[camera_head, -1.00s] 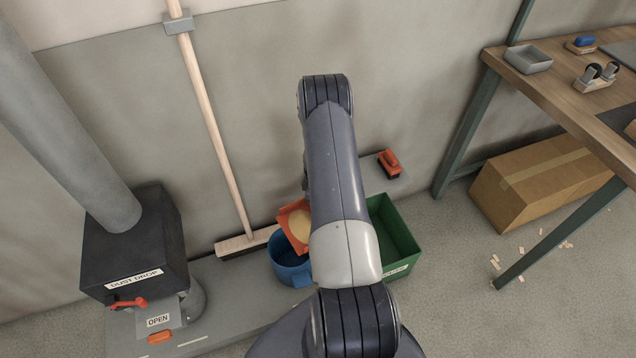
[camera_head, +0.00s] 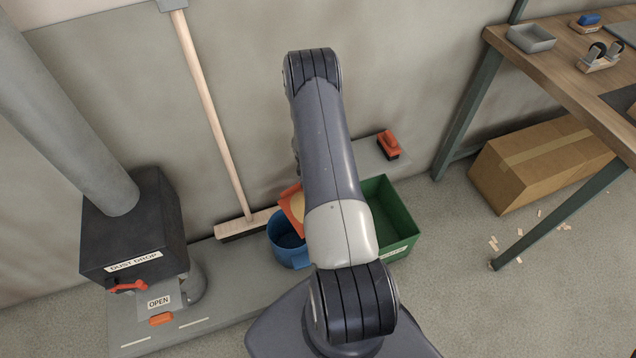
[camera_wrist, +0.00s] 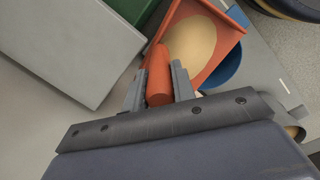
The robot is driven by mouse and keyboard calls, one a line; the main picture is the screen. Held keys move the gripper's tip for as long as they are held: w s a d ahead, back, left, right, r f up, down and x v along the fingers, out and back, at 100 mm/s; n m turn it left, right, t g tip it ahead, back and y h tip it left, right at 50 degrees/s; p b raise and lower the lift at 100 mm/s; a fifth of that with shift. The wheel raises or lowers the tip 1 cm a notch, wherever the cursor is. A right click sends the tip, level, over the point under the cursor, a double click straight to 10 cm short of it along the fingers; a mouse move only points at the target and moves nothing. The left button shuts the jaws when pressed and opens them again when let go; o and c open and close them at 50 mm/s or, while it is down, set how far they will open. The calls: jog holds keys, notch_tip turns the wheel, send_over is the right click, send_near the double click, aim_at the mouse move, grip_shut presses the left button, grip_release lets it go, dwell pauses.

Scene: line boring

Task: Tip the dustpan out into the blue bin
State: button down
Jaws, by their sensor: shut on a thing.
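The orange dustpan (camera_wrist: 222,28) is held by its handle (camera_wrist: 158,78) in my gripper (camera_wrist: 158,88), whose two grey fingers close on either side of it in the wrist view. A tan heap of dust (camera_wrist: 192,48) lies in the pan. In the head view the dustpan (camera_head: 290,205) shows only partly, behind my arm, over the rim of the blue bin (camera_head: 284,252). The blue bin (camera_wrist: 228,70) also shows in the wrist view beneath the pan. My gripper is hidden behind my arm in the head view.
A green bin (camera_head: 398,220) stands right of the blue bin. A broom (camera_head: 212,110) leans on the wall behind. The black dust drop box (camera_head: 135,230) stands at left. An orange-handled brush (camera_head: 388,146) sits behind the green bin. A cardboard box (camera_head: 535,165) lies under the workbench.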

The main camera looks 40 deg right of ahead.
jog(key=shift+w+a+h+b, duration=0.1)
jog(key=shift+a+h+b, duration=0.4)
jog(key=shift+a+b, duration=0.4)
jog(key=w+a+h+b, duration=0.1)
jog(key=a+h+b, duration=0.8)
jog(key=a+b, duration=0.5)
jog(key=shift+a+g+h+b, duration=0.15)
jog(key=shift+g+h+b, duration=0.2)
jog(key=shift+b, duration=3.1)
jog(key=shift+r, duration=0.15)
